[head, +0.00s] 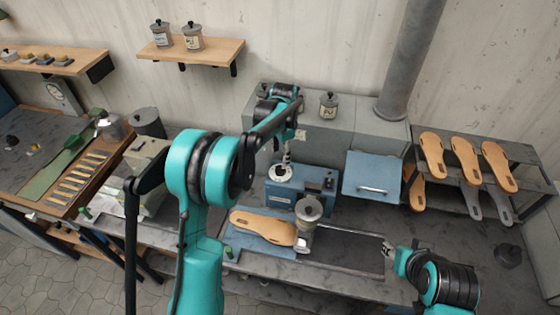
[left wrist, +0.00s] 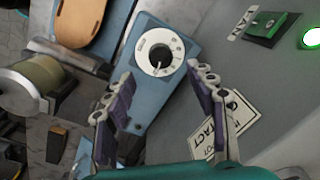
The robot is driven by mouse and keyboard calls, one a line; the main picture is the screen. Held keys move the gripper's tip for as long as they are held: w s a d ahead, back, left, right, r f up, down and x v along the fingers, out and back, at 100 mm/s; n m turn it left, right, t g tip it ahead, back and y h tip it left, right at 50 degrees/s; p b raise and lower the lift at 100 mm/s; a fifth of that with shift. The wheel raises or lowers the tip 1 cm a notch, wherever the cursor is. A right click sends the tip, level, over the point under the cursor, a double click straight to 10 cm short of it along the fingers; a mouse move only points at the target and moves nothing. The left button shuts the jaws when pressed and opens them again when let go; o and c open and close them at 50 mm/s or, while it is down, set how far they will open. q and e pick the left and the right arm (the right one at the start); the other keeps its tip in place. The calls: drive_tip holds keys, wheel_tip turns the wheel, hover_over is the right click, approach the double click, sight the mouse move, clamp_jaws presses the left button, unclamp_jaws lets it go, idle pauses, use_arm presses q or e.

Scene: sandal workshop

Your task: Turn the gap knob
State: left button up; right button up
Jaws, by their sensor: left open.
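The gap knob (left wrist: 159,51) is a round white dial with marks around its edge and a dark centre, on a blue machine housing (left wrist: 165,95). It also shows in the head view (head: 280,173), on top of the blue machine. My left gripper (left wrist: 160,76) is open, with one finger on each side below the dial in the left wrist view. In the head view my left gripper (head: 287,158) hangs down just above the dial. My right gripper (head: 388,250) is at the lower right; its fingers are too small to read.
A green switch (left wrist: 272,24) and a lit green lamp (left wrist: 313,37) are near the left gripper. A rack (head: 488,150) of soles stands at right.

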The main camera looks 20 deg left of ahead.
sight(280, 169)
use_arm(q)
wheel_tip(280, 169, down, 8)
drive_tip(key=shift+w+a+r, duration=0.15)
idle(0.3)
drive_tip(key=c, duration=1.2)
